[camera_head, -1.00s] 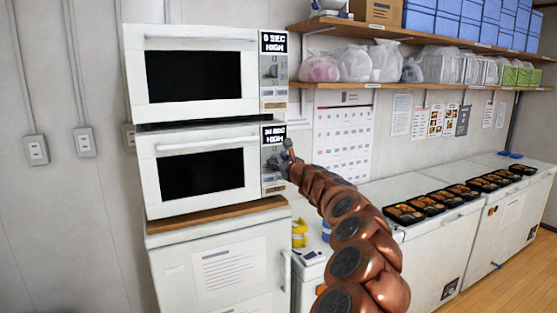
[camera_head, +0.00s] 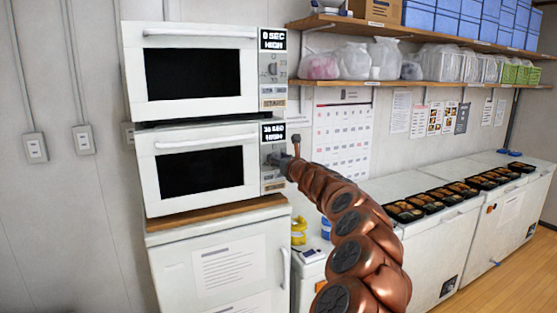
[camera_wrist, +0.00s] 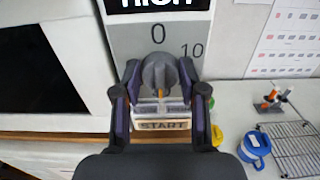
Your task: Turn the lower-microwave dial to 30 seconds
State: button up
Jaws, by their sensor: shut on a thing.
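The lower microwave (camera_head: 150,185) is white and stands on a wooden board under a second, similar microwave. Its display (camera_head: 273,133) reads HIGH below a seconds value in the thirties; the last digit is too blurred to read. My gripper (camera_head: 281,160) is at its control panel, covering the dial in the head view. In the wrist view, the grey dial (camera_wrist: 159,72) sits between the two fingers of my gripper (camera_wrist: 160,76), which are shut on its sides. The dial's orange mark points down in the picture, towards the START button (camera_wrist: 162,125). The numbers 0 and 10 show above the dial.
The upper microwave (camera_head: 135,60) shows 0 SEC HIGH. A blue container (camera_wrist: 254,146) and a wire rack (camera_wrist: 297,148) are right of the gripper. Black bento trays (camera_head: 405,211) line the white freezers at right. A shelf with plastic bags (camera_head: 345,64) hangs above.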

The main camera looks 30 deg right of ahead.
jog(key=shift+f, duration=0.15)
jog(key=o, duration=1.1)
jog(key=shift+s, duration=0.15)
jog(key=shift+s+a+r, duration=0.1)
jog(key=shift+s+r, duration=0.1)
jog(key=shift+s, duration=1.15)
jog(key=shift+s+f, duration=0.1)
jog(key=shift+s, duration=0.6)
send_near(278, 158)
jog(key=shift+s, duration=1.15)
jog(key=shift+a, duration=0.1)
